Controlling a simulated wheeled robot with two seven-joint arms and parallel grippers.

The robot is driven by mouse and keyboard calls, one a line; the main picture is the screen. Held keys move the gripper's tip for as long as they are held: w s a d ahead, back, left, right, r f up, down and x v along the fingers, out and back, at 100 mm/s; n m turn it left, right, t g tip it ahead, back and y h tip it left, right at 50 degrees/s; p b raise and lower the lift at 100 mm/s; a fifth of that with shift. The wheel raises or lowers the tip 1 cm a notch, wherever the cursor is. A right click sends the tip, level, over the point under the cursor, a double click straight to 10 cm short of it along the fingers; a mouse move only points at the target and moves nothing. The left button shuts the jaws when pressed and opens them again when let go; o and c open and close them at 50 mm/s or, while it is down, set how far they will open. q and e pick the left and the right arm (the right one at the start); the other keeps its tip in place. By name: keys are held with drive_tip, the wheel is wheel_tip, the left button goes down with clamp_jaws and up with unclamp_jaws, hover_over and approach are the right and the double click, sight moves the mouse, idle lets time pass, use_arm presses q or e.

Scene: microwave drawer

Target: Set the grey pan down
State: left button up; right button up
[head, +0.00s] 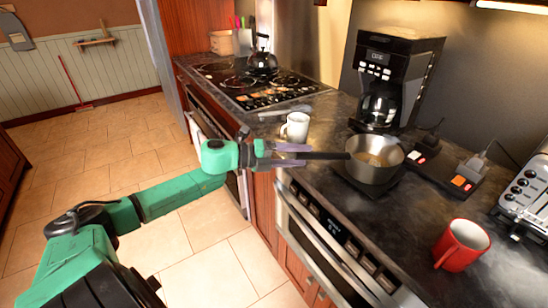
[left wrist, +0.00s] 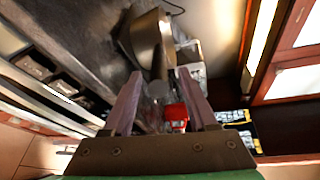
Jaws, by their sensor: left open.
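The grey pan (head: 374,170) is upright at the counter's middle, on or just above a dark flat base (head: 368,187); I cannot tell whether it touches. Its dark handle (head: 325,155) points left toward my left gripper (head: 305,155). That gripper is open, its two purplish fingers spread on either side of the handle's end. In the left wrist view, the pan (left wrist: 150,38) and its handle (left wrist: 159,68) show beyond the open fingers, the handle between the tips. My right gripper is not in view.
A white mug (head: 296,127) stands left of the pan. A coffee maker (head: 392,80) is behind it. A red mug (head: 462,246) and a toaster (head: 530,195) are at the right. A stovetop (head: 245,83) with a kettle (head: 263,60) is farther back. Counter in front of the pan is clear.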

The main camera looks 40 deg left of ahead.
use_arm(q)
drive_tip(key=v, duration=0.8)
drive_tip(key=a+f+n+t+y, duration=0.3)
drive_tip(key=a+f+n+y, duration=0.4)
drive_tip(key=a+f+n, duration=0.55)
drive_tip(key=s+a+f+n+g+y, duration=0.1)
drive_tip(key=s+a+f+n+y, duration=0.25)
drive_tip(key=f, duration=0.75)
drive_tip(key=s+a+f+n+g+y, duration=0.25)
drive_tip(key=s+f, duration=0.25)
drive_tip(key=f, duration=0.5)
drive_tip(key=s+d+f+n+g, duration=0.2)
drive_tip(key=s+d+f+n, duration=0.15)
drive_tip(key=s+f, duration=0.35)
drive_tip(key=s+d+f+n+g, duration=0.2)
drive_tip(key=s+d+f, duration=0.3)
drive_tip(key=f, duration=0.5)
drive_tip(key=s+d+f+n+g+h, duration=0.1)
drive_tip(key=s+d+f+g, duration=0.2)
drive_tip(key=s+d+f, duration=0.2)
drive_tip(key=s+d+f+n+g+h, duration=0.1)
drive_tip(key=s+d+f+g, duration=0.2)
drive_tip(key=s+d, duration=0.8)
wheel_tip(320, 180, down, 2)
drive_tip(key=shift+d+f+p, duration=0.2)
drive_tip(key=shift+d+p, duration=0.05)
drive_tip(key=shift+p, duration=0.05)
